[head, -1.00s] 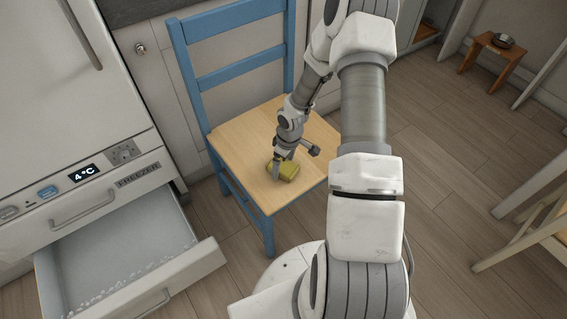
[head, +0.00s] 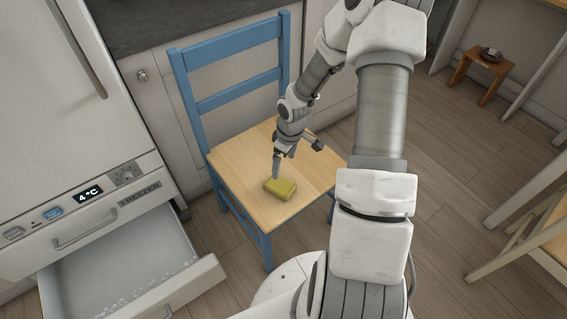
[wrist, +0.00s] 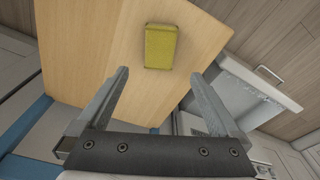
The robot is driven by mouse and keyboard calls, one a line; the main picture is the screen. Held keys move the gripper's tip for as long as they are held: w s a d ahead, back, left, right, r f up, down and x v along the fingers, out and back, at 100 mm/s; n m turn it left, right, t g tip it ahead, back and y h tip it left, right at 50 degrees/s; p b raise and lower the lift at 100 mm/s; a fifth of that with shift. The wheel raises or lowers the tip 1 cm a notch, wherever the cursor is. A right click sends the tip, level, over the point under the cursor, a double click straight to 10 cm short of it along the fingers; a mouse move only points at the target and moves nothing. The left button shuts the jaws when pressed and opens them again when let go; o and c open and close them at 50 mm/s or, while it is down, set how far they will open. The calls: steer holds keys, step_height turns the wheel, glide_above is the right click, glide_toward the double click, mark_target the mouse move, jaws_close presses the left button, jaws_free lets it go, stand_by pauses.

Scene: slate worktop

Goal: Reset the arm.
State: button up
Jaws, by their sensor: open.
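My gripper (head: 276,174) is above the wooden seat of a blue chair (head: 240,190). In the wrist view its two fingers (wrist: 160,90) are wide apart with nothing between them. A yellow-green block (head: 281,188) lies on the seat just below and beside the fingertips in the head view. In the wrist view the block (wrist: 161,46) lies beyond the fingertips, apart from them. My arm reaches from the lower right of the head view and bends down to the chair.
The freezer drawer (head: 205,272) stands open at the lower left, below the white fridge (head: 60,110). The chair's blue backrest (head: 235,90) rises behind my gripper. A small wooden stool (head: 483,72) holding a dark object stands at the upper right. Floor is clear between.

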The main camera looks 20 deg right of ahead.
stand_by(0.4)
steer(key=s+a+r+m+t+h, duration=0.1)
steer(key=s+r+m, duration=0.1)
steer(key=r, duration=0.9)
steer(key=s+a+r+m+h, duration=0.1)
steer(key=s+r+h, duration=0.1)
steer(key=r, duration=0.9)
steer(key=s+a+r+m+t+y+p, duration=0.1)
steer(key=s+a+r+m+t, duration=0.1)
steer(key=s+a+r, duration=0.4)
steer(key=s+a+r+m+t+y, duration=0.1)
steer(key=s+a+r+m+t, duration=0.1)
steer(key=s+r, duration=0.7)
step_height(320, 180, up, 18)
steer(key=s+p, duration=0.1)
steer(key=p, duration=1.7)
steer(key=shift+g+p, duration=0.3)
steer(key=shift+p, duration=0.05)
steer(key=shift+a+f, duration=0.15)
steer(key=c, duration=0.8)
steer(key=shift+a, duration=0.2)
